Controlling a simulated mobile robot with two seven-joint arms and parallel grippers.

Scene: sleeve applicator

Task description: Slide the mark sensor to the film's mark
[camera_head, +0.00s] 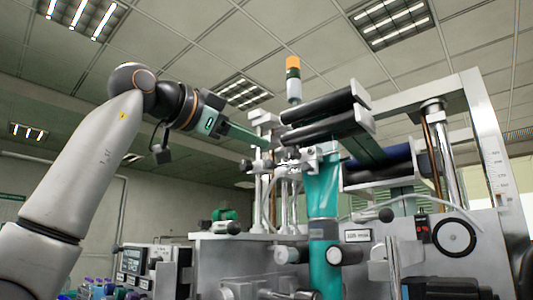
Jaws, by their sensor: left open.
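My left gripper (268,142) reaches in from the left with its green fingers pointing right, at the upper part of the machine. It is open. Its tips are close to a cluster of small grey clamps and blocks (298,157) on upright rods. The mark sensor seems to be among these, but I cannot tell which piece it is. I cannot tell whether the fingers touch any of them. The teal film (323,185) hangs down just right of the cluster, below the black rollers. I cannot make out its mark. My right gripper is not in view.
Black rollers (322,104) and an orange-topped beacon (293,80) stand above the cluster. A grey frame (485,140) bounds the right. A control box with a screen (133,262) and several small bottles (95,288) are at lower left. The air left of the machine is free.

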